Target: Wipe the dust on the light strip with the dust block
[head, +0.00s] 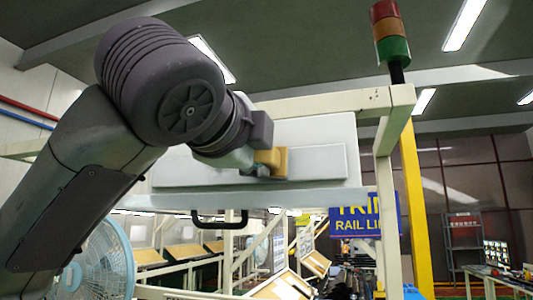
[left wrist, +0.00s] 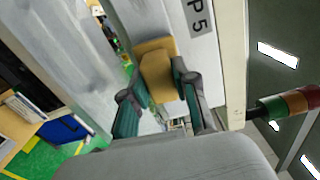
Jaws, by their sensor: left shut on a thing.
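The dust block (head: 279,160) is a small tan-yellow block. My left gripper (head: 262,168) is shut on it, in front of a long pale strip (head: 320,163) on a white panel, which I take for the light strip. In the left wrist view, the block (left wrist: 158,66) sits between the two fingers of the gripper (left wrist: 161,82), its far end at the pale surface (left wrist: 146,18). I cannot tell whether it touches that surface. No dust can be made out. My right gripper is in neither view.
A cream frame post (head: 387,200) and crossbeam (head: 330,103) stand beside and above the panel. A dark handle (head: 220,225) hangs under it. A signal lamp (head: 390,30) tops the post. A blue fan (head: 105,262) stands at lower left.

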